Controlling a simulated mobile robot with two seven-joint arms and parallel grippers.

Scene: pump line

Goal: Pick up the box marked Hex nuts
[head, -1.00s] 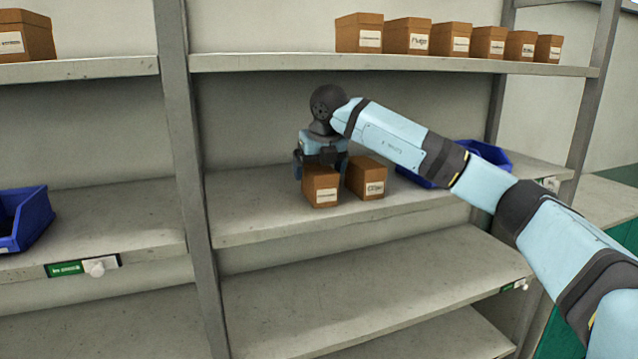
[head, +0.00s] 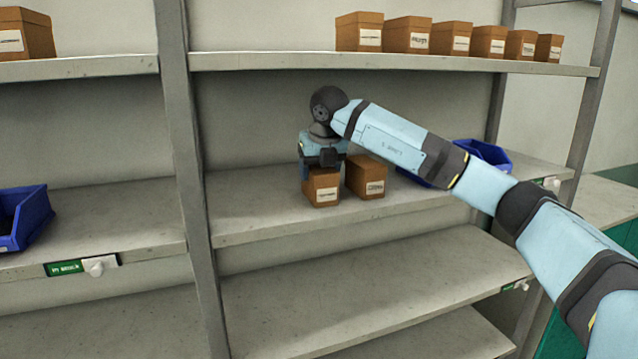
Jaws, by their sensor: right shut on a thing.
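Two brown boxes with white labels stand side by side on the middle shelf. My right gripper (head: 322,164) is over the left box (head: 323,187) from above and is shut on it. This box looks to rest on the shelf near its front edge. The right box (head: 366,177) stands just beside it, free of the gripper. The print on both labels is too small to read, so I cannot tell which is marked Hex nuts. The gripper hides the top of the left box. My left gripper is not in view.
Several brown labelled boxes (head: 406,36) line the upper shelf, and another (head: 26,34) stands at upper left. Blue bins stand at right (head: 484,154) and far left (head: 22,218). A grey upright (head: 184,150) divides the shelves. The lower shelf (head: 370,285) is bare.

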